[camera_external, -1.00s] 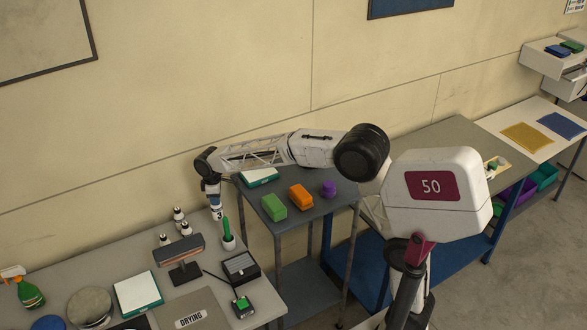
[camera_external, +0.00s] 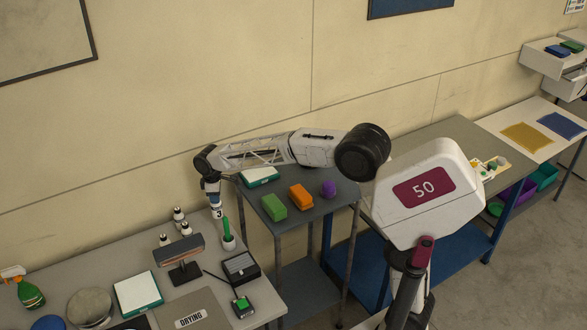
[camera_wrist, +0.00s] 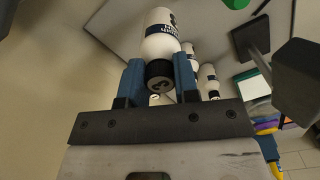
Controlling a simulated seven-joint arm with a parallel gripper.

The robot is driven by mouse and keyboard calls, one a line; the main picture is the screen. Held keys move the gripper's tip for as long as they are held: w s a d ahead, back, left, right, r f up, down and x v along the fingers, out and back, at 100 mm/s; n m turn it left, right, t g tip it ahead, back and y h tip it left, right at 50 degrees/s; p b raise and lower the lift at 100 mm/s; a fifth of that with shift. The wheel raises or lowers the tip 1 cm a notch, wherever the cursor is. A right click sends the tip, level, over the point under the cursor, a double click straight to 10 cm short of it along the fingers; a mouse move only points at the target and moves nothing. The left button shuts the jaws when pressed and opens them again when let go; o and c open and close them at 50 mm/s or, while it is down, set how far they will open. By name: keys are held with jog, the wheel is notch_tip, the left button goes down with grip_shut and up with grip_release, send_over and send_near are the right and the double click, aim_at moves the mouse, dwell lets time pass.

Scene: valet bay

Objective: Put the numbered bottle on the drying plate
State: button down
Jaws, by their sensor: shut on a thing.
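My gripper (camera_external: 213,200) is shut on a white bottle (camera_external: 218,213) marked with a 3, at the back right of the left grey table. In the wrist view, the bottle (camera_wrist: 160,38) sits between the two blue fingers of my gripper (camera_wrist: 159,75); its black cap faces the camera. In the outside view I cannot tell whether its base touches anything. The grey drying plate (camera_external: 200,303), labelled DRYING, lies at the table's front, below the gripper in the picture. It looks bare.
Three white bottles (camera_external: 179,214) stand left of the held one. A dark lamp-like stand (camera_external: 180,252) and a black box (camera_external: 241,267) lie between gripper and plate.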

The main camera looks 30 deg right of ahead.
notch_tip(320, 180, up, 17)
jog(key=s+a+n, duration=0.2)
jog(key=s+a, duration=1.2)
jog(key=a, duration=0.3)
jog(key=s+a+n, duration=0.2)
jog(key=s+a, duration=1.2)
jog(key=a, duration=0.2)
notch_tip(320, 180, down, 19)
jog(key=shift+r, duration=0.15)
jog(key=shift+f, duration=2)
jog(key=shift+f, duration=2)
